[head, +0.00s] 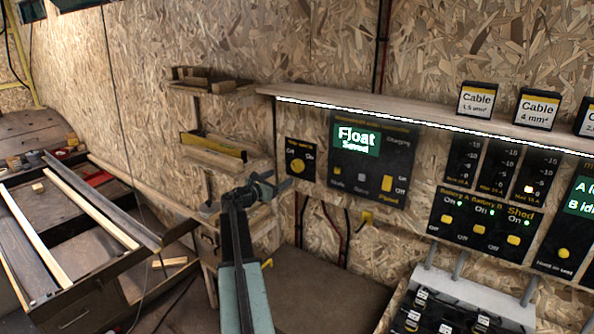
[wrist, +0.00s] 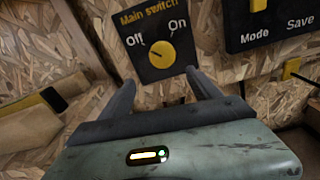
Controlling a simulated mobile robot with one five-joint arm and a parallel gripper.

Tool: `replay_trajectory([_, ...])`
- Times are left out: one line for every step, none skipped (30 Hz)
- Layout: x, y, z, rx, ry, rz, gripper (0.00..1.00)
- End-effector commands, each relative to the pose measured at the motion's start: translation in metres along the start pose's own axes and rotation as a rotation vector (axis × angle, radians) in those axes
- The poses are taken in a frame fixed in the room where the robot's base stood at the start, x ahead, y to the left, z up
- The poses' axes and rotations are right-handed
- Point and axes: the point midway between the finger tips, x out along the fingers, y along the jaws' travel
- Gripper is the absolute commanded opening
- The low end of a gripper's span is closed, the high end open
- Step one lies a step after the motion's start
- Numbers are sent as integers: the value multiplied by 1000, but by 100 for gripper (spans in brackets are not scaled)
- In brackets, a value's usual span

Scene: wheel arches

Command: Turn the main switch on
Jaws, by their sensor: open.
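The main switch is a black panel with a yellow round knob (wrist: 162,54) marked Off at upper left and On at upper right. The knob's mark seems to point toward Off, but it is small. In the head view the main switch (head: 299,160) is on the chipboard wall, left of the Float display. My gripper (wrist: 160,77) is open and empty, its two fingers below and either side of the knob, apart from it as far as I can tell. In the head view my gripper (head: 260,184) is just left of and below the switch panel.
The Float display panel (head: 367,160) is close right of the switch. A shelf (head: 420,118) with a light strip runs above. A yellow-edged level (head: 213,146) sits on a ledge to the left. Breaker panels (head: 485,222) are further right.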

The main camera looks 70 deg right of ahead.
Motion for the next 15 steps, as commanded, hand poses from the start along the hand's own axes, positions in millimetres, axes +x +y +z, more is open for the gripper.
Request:
replay_trajectory([15, -8, 5, -48, -23, -6, 72])
replay_trajectory([19, -10, 8, -70, -32, -6, 72])
replay_trajectory([22, -12, 10, -87, -40, -6, 72])
replay_trajectory([23, -13, 11, -95, -43, -6, 72])
replay_trajectory([23, -13, 12, -98, -44, -6, 72])
replay_trajectory([23, -13, 12, -98, -44, -6, 72])
replay_trajectory([23, -13, 12, -97, -43, -6, 72])
replay_trajectory([24, -12, 12, -96, -43, -6, 72])
replay_trajectory([26, -12, 12, -95, -43, -7, 72])
replay_trajectory([29, -12, 12, -95, -42, -7, 72])
replay_trajectory([32, -12, 12, -94, -42, -8, 72])
replay_trajectory([38, -12, 12, -94, -42, -8, 72])
replay_trajectory([42, -12, 12, -94, -42, -8, 72])
replay_trajectory([47, -11, 12, -93, -42, -8, 72])
replay_trajectory([54, -11, 12, -93, -42, -7, 72])
